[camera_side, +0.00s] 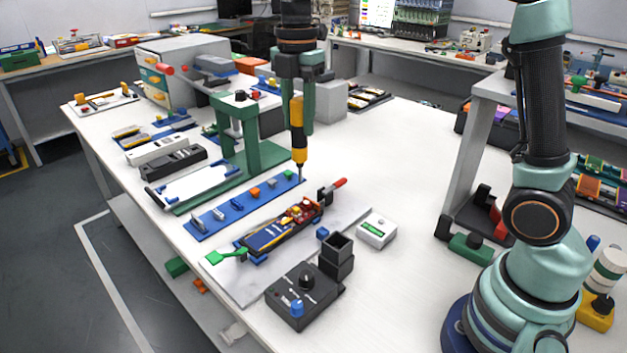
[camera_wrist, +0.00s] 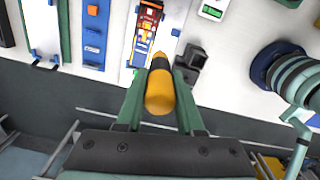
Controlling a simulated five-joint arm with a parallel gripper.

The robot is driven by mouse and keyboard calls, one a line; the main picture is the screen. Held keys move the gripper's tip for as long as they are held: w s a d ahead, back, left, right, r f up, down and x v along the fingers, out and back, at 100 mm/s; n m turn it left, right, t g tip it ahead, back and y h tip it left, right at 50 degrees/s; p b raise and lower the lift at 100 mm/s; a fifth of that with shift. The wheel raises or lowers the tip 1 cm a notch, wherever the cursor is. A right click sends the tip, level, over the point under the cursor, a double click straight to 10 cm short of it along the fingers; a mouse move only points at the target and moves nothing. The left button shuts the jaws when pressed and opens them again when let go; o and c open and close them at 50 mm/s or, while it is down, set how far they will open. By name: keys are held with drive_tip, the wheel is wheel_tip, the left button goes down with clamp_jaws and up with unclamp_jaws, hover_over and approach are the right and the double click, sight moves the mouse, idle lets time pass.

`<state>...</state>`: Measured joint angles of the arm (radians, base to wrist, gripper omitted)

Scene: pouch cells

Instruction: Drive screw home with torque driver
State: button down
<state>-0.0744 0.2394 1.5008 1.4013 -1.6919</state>
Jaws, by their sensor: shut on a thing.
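My gripper (camera_side: 297,110) is shut on the yellow and black torque driver (camera_side: 298,145) and holds it upright, bit down. The driver also shows between the green fingers in the wrist view (camera_wrist: 160,92). In the side view its bit appears near the far right end of the blue strip (camera_side: 210,228); its height above the table is hard to tell. The pouch-cell assembly (camera_side: 283,232), with red and yellow parts on top, lies on the pale plate (camera_side: 240,290); it also shows in the wrist view (camera_wrist: 146,30), beyond the driver. I cannot make out the screw.
A black box with a knob (camera_side: 300,296) and a square black holder (camera_side: 337,257) stand in front of the assembly. A white meter (camera_side: 376,230) is to its right. A green stand (camera_side: 240,140) rises at the left. The table's right middle is clear.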

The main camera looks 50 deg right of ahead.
drive_tip(key=w+d+f, duration=0.2)
drive_tip(key=w+f, duration=0.3)
drive_tip(key=w, duration=0.1)
drive_tip(key=shift+w, duration=0.3)
drive_tip(key=shift+d+f, duration=0.1)
drive_tip(key=shift+f, duration=0.05)
wheel_tip(320, 180, down, 6)
idle(0.6)
drive_tip(key=shift+s+f, duration=0.1)
drive_tip(key=shift+f, duration=0.95)
idle(3.3)
drive_tip(key=shift+r, duration=0.15)
idle(0.7)
wheel_tip(320, 180, up, 7)
idle(1.1)
